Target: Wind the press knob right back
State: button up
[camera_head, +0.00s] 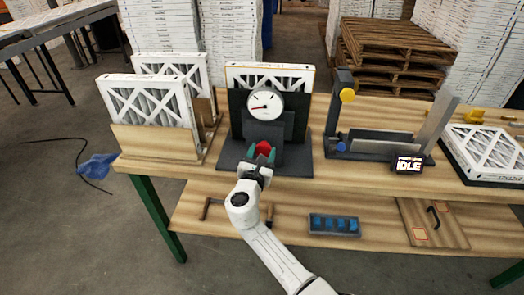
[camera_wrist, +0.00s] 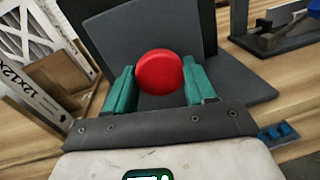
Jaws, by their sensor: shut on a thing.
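The press knob is a round red knob (camera_head: 263,148) on the front of the dark grey press (camera_head: 292,164), in the middle of the bench. In the wrist view the red knob (camera_wrist: 159,72) sits between the two green fingers of my gripper (camera_wrist: 160,88). My gripper (camera_head: 261,157) is shut on the knob, one finger at each side. A white dial gauge (camera_head: 264,104) with a red needle pointing left stands above the knob. A boxed filter (camera_head: 285,70) stands upright in or behind the press; its lower part is hidden.
Boxed filters (camera_head: 148,101) stand in a wooden rack (camera_head: 150,145) to the left. A filter (camera_head: 488,150) lies flat at far right. A lower shelf holds a blue-celled tray (camera_head: 334,225).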

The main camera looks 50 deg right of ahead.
jog(key=n, duration=0.2)
jog(key=n+p, duration=0.1)
jog(key=n, duration=0.2)
jog(key=n+p, duration=0.1)
jog(key=n, duration=0.1)
jog(key=shift+s+f+n+t, duration=0.2)
jog(key=shift+f+n+t, duration=0.05)
jog(key=shift+n+t, duration=0.05)
jog(key=n, duration=0.4)
jog(key=shift+d+n+t+p, duration=0.1)
jog(key=shift+n+t+p, duration=0.2)
jog(key=shift+t+p, duration=0.1)
jog(key=shift+r+n, duration=0.1)
jog(key=shift+n, duration=1.1)
jog(key=shift+r+t, duration=0.1)
jog(key=shift+t, duration=0.2)
jog(key=o, duration=1)
jog(key=shift+w, duration=0.1)
jog(key=b+v, duration=0.1)
jog(key=v, duration=0.9)
jog(key=shift+a, duration=0.3)
